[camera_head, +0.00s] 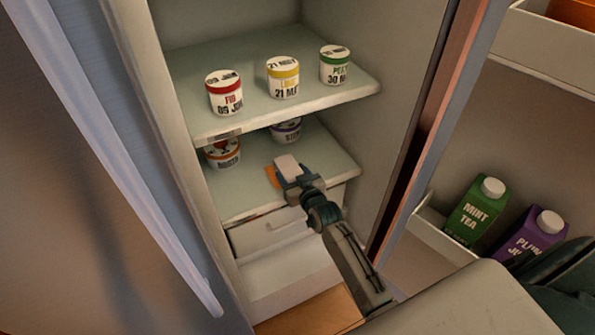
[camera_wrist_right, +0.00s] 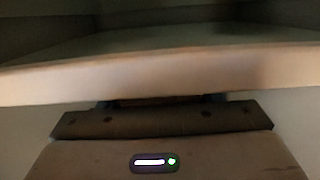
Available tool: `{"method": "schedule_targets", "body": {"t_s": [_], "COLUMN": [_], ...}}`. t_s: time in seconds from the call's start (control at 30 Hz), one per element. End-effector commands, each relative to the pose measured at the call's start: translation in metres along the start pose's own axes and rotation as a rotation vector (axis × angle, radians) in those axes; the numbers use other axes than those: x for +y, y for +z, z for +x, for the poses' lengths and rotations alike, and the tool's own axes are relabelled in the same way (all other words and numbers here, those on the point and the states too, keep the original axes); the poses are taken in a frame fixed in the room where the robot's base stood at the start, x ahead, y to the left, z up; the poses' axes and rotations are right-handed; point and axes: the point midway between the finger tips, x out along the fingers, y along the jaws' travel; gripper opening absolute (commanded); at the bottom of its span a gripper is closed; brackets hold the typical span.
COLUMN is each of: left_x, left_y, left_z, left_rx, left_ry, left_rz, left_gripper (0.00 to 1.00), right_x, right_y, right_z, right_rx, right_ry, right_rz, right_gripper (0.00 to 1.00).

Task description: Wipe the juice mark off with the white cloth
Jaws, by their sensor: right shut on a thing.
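The white cloth (camera_head: 287,164) is a small pale pad in the jaws of my right gripper (camera_head: 292,178), which is shut on it. The gripper reaches over the lower shelf (camera_head: 240,200) of the open fridge, below the upper shelf. An orange juice mark (camera_head: 271,177) shows on the lower shelf, just left of the cloth and gripper, which may hide part of it. In the right wrist view, a pale shelf edge (camera_wrist_right: 160,75) crosses in front of the camera and hides the fingertips and the cloth. My left gripper is not in view.
On the upper shelf (camera_head: 320,98) stand a red-banded tub (camera_head: 224,93), a yellow-banded tub (camera_head: 283,78) and a green-banded tub (camera_head: 334,65). An orange-banded tub (camera_head: 222,153) and a purple-banded tub (camera_head: 286,131) stand on the lower shelf. Cartons (camera_head: 477,212) stand in the door rack.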

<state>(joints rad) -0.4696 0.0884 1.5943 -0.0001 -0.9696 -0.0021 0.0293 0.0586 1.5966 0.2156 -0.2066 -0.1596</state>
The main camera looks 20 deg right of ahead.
Motion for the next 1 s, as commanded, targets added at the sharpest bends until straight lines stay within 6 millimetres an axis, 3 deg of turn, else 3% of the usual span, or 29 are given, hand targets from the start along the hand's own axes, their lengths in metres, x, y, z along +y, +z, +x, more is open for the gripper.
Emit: {"method": "schedule_targets", "body": {"t_s": [1.0], "left_x": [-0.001], "left_y": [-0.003], "left_z": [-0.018], "left_rx": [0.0], "left_ry": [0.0], "left_rz": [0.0], "left_gripper": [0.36], "right_x": [-0.066], "right_y": [0.004], "right_z": [-0.001], "right_rx": [-0.007], "right_ry": [-0.001], "right_rz": [0.003], "right_gripper": [0.42]}}
